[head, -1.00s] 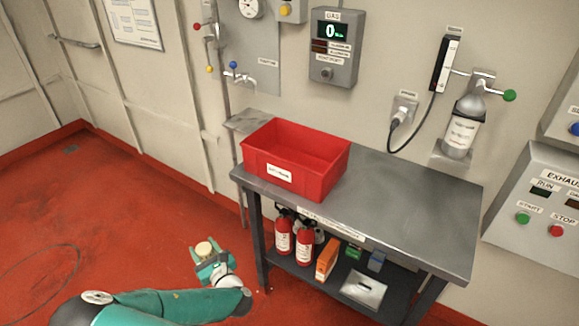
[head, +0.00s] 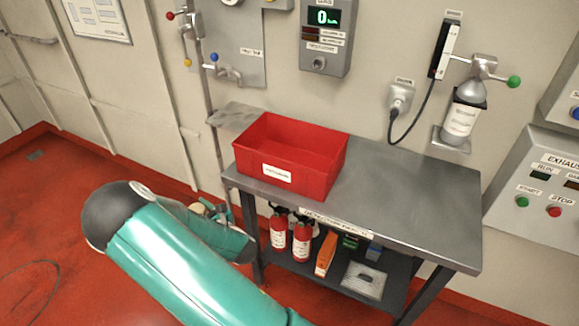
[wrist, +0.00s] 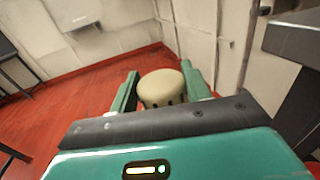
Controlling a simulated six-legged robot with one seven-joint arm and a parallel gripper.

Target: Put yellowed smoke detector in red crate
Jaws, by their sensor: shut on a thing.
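The yellowed smoke detector (wrist: 161,88) is a cream, rounded disc with dark slots, held between the two green fingers of my gripper (wrist: 162,90) in the wrist view. My gripper is shut on it. In the head view my gripper (head: 215,211) is mostly hidden behind my own arm, left of the table and below its top; the detector is barely visible there. The red crate (head: 277,177) is an open box with a white label, standing on the left end of the metal table. The part of its floor that shows looks empty.
The metal table (head: 410,200) has a clear top right of the crate. Its lower shelf holds red extinguishers (head: 301,240), an orange box (head: 326,254) and other small items. A tap (head: 225,72) and a gas cylinder (head: 462,112) are on the wall behind. Open red floor lies left.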

